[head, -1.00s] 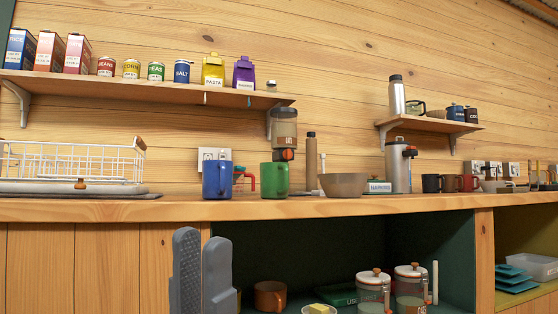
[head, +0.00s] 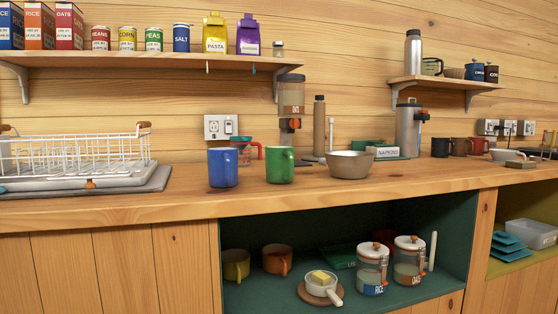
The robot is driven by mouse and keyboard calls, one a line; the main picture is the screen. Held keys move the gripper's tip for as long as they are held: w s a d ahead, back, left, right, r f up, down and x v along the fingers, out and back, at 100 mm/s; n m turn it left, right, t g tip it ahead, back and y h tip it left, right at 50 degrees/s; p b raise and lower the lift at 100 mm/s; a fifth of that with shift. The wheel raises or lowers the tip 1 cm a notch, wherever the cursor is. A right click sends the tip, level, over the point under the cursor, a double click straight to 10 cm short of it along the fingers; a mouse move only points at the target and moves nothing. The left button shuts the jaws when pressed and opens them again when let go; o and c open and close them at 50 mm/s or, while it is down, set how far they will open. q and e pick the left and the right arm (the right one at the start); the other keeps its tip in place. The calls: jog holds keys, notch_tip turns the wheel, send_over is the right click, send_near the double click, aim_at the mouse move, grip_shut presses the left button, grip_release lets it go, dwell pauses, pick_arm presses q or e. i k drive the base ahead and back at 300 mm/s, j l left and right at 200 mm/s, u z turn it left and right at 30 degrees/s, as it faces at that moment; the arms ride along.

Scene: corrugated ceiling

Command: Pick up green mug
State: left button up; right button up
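The green mug (head: 280,165) stands upright on the wooden counter (head: 110,211), right of a blue mug (head: 222,167). Its handle points to the right. Neither of my grippers shows in the head view now, so I cannot see whether they are open or shut.
A brown bowl (head: 351,165) is to the right and a white dish rack (head: 75,155) to the left. Below is an open green shelf (head: 350,222). The counter in front of the mugs is clear.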

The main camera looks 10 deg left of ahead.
aim_at(279, 159)
jog(key=i+l+u, duration=0.5)
jog(key=i+l, duration=0.4)
jog(key=l, duration=0.15)
